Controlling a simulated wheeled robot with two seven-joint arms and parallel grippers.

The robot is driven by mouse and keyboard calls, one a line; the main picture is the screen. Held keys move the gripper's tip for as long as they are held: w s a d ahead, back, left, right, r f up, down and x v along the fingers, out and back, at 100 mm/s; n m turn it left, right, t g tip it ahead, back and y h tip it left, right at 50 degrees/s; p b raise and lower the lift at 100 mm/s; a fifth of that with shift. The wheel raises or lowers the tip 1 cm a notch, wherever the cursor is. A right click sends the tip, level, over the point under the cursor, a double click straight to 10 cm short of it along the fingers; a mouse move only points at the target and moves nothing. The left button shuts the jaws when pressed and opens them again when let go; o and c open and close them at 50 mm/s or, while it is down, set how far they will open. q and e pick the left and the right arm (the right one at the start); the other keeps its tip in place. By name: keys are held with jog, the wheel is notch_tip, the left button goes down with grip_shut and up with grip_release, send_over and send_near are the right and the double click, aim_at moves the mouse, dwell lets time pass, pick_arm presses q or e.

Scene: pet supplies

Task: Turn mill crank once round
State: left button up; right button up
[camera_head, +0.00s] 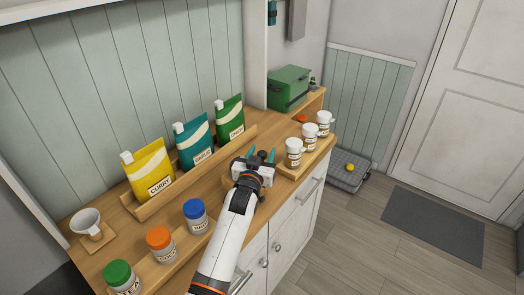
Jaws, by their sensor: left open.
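My left gripper (261,154) reaches in from the bottom over the middle of the counter. Its two teal fingertips are apart and nothing shows clearly between them. No crank can be made out with certainty. A green box-shaped body (288,88) stands at the far end of the counter, with a small dark part (312,83) at its right side; I cannot tell whether this is the mill and its crank. My left gripper is well short of it. The gripper and wrist hide part of a round wooden thing under them. My right gripper is not in view.
Yellow (149,168), teal (193,143) and green (229,117) pouches stand in a wooden rack behind the gripper. Several lidded jars line the front left. White shakers (293,153) stand on a wooden stand at right. A white cup (87,221) sits far left.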

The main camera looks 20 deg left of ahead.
pick_arm(q)
jog(key=shift+w, duration=0.35)
jog(key=shift+c, duration=0.3)
